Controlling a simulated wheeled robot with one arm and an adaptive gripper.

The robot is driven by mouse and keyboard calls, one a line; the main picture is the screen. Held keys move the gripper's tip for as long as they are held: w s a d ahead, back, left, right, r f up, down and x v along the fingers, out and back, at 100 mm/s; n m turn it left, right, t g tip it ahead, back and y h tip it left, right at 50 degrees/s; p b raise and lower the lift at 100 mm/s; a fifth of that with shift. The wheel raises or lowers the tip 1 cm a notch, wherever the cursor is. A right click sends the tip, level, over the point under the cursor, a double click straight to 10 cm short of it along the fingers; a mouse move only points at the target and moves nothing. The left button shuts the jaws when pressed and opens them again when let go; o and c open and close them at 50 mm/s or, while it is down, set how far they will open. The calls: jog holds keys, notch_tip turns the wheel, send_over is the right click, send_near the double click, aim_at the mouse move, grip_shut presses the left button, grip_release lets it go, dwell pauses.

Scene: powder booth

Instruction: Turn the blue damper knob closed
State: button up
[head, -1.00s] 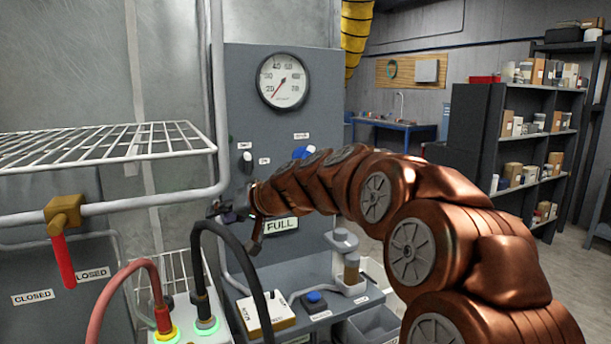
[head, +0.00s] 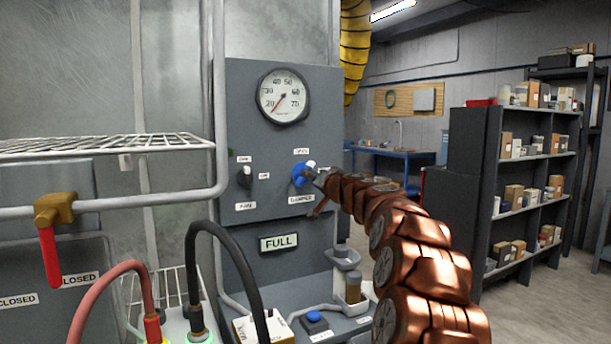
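The blue damper knob (head: 298,176) sits on the right side of the grey control panel, with a white pointer mark toward its upper right. A label above it looks like "OPEN", and a "DAMPER" label (head: 301,198) is below it. My gripper (head: 314,178) is at the knob's right side, close to or touching it. The fingers are small and partly hidden by the knob and my wrist, so I cannot tell whether they are open or shut on it.
A black fan switch (head: 244,177) is left of the knob, and a round gauge (head: 284,96) is above. A "FULL" sign (head: 279,242) is below. A wire rack (head: 110,145), a red-handled valve (head: 50,255) and hoses stand at left. Shelves (head: 520,180) are at right.

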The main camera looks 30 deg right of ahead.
jog(key=shift+w+d+p, duration=0.2)
jog(key=shift+w+p, duration=0.65)
jog(key=shift+w, duration=1.55)
grip_shut()
